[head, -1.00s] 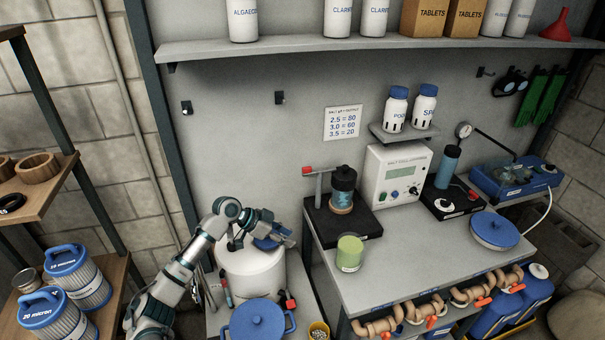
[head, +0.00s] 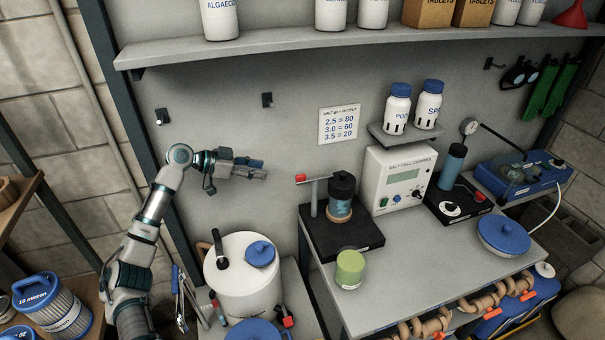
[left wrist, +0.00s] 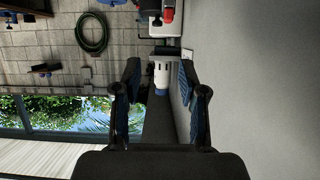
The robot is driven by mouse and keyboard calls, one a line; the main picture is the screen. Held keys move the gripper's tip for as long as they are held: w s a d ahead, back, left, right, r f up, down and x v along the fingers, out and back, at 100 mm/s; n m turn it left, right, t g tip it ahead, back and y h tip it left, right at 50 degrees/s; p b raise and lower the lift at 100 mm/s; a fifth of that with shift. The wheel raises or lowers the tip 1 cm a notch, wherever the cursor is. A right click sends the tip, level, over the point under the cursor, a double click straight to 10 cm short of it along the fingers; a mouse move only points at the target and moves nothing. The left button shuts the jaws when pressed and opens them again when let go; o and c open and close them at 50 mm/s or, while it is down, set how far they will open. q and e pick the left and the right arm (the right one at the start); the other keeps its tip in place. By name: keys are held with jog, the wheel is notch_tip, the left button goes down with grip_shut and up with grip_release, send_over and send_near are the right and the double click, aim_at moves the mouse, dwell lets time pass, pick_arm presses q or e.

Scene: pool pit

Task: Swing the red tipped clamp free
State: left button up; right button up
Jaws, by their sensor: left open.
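The clamp's red tip (head: 301,178) is at the left end of a grey bar. The bar sits on an upright post (head: 314,200) on a black base. Its right end reaches the top of a dark-capped clear cylinder (head: 341,188); whether it touches the cap I cannot tell. My left gripper (head: 265,169) is open and empty, in the air left of the red tip and slightly higher in the picture. In the left wrist view its fingers (left wrist: 159,72) are spread, with nothing held between them. I cannot pick out the clamp there. My right gripper is not in view.
A white tank (head: 238,285) with a blue knob stands below my left arm. A white control box (head: 398,178) is close right of the cylinder.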

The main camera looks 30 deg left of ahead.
aim_at(301, 175)
pick_arm(q)
jog(key=p+x, duration=0.1)
jog(key=x, duration=0.7)
jog(key=p+x, duration=0.1)
jog(key=x, duration=0.7)
jog(key=shift+w+a+f, duration=0.2)
jog(key=shift+a+f, duration=0.05)
jog(key=shift+a, duration=0.1)
jog(key=shift+a+f, duration=0.15)
jog(key=shift+a, duration=0.45)
jog(key=shift+a+f, duration=0.1)
jog(key=shift+a, duration=0.15)
jog(key=c, duration=0.4)
jog(key=shift+s+a, duration=0.1)
jog(key=shift+a, duration=0.05)
jog(key=c, duration=0.4)
jog(key=shift+s+d, duration=0.15)
jog(key=shift+d, duration=0.05)
jog(key=shift+d+r, duration=0.2)
jog(key=shift+r, duration=0.05)
jog(key=shift+d, duration=0.15)
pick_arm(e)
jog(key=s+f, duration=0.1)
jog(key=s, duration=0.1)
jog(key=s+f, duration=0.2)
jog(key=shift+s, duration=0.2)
